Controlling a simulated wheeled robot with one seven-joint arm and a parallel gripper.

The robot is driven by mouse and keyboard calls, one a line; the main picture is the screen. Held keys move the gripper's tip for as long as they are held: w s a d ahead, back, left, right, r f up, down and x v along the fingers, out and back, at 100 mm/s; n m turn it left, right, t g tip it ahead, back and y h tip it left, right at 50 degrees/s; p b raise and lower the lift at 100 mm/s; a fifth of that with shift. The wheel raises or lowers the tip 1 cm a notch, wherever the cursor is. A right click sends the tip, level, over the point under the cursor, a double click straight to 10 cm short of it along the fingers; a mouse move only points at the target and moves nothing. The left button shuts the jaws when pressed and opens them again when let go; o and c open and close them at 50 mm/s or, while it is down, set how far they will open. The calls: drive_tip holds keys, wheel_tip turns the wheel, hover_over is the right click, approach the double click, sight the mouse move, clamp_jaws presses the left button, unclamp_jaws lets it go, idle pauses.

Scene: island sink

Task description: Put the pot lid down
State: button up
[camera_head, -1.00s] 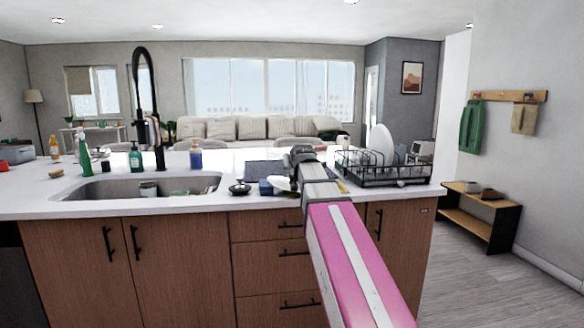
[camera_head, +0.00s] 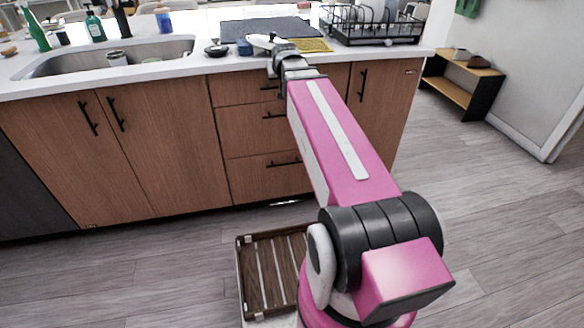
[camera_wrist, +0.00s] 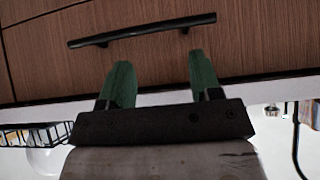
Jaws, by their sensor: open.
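A small dark round lid with a knob, likely the pot lid (camera_head: 216,50), lies on the white counter near its front edge, right of the sink. My gripper (camera_head: 280,52) is at the counter's front edge, to the right of this lid and apart from it. In the wrist view, the two green fingers of my gripper (camera_wrist: 160,74) are spread open with nothing between them. They point toward a wooden drawer front with a black handle (camera_wrist: 142,30). No lid shows in the wrist view.
A blue item (camera_head: 244,47) and a pale oval item (camera_head: 260,41) sit between lid and gripper. A dark mat (camera_head: 265,28) lies behind. A black dish rack (camera_head: 372,38) stands right, the sink (camera_head: 110,60) left. A slatted wooden tray (camera_head: 262,290) is low in front.

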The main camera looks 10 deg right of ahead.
drive_tip(key=s+f+g, duration=0.4)
drive_tip(key=s+f, duration=0.6)
drive_tip(key=f, duration=0.4)
drive_tip(key=s+f+g, duration=0.4)
drive_tip(key=s+f, duration=0.6)
drive_tip(key=f, duration=0.4)
drive_tip(key=shift+s, duration=0.4)
drive_tip(key=shift+o, duration=0.4)
drive_tip(key=shift+s+f+g, duration=0.4)
drive_tip(key=shift+s, duration=0.05)
drive_tip(key=shift+w+a, duration=0.1)
